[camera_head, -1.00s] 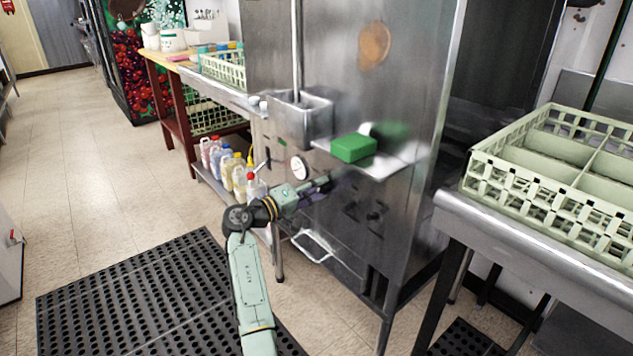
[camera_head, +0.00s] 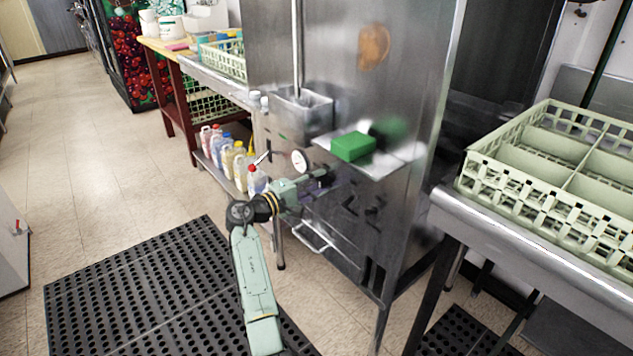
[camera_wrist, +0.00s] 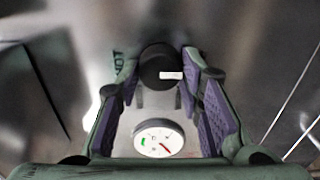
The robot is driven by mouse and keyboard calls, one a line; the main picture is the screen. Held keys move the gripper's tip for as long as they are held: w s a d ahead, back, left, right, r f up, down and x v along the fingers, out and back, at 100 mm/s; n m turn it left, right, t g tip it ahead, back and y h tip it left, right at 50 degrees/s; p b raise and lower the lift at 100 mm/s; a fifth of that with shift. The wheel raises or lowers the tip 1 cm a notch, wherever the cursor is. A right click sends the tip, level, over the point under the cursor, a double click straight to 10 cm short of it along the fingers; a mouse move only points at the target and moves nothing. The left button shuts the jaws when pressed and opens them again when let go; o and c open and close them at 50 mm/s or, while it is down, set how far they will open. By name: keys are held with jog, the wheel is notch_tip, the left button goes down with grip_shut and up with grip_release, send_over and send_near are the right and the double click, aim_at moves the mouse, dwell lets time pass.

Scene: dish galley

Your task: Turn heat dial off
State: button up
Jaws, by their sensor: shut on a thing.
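The heat dial (camera_wrist: 160,66) is a round black knob with a white pointer mark, on the metal front of the machine (camera_head: 350,222). In the wrist view its mark points right, and part of a "HOT" label (camera_wrist: 119,62) shows to its left. My gripper (camera_head: 323,178) is shut on the dial, with one purple-padded finger on each side of it. In the head view my gripper hides the dial. A round white gauge (camera_wrist: 158,138) with a red needle sits beside the dial, between my fingers in the wrist view; it also shows in the head view (camera_head: 299,160).
A shelf with a green sponge (camera_head: 353,146) juts out above my gripper. A metal bin (camera_head: 302,112) hangs to its left. Several bottles (camera_head: 232,160) stand low on the left. A bar handle (camera_head: 314,238) sits below. A rack (camera_head: 560,165) stands on the right counter.

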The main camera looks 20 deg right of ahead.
jog(key=o, duration=1.1)
jog(key=shift+o, duration=0.2)
jog(key=v, duration=1.2)
jog(key=shift+w+a+r, duration=0.1)
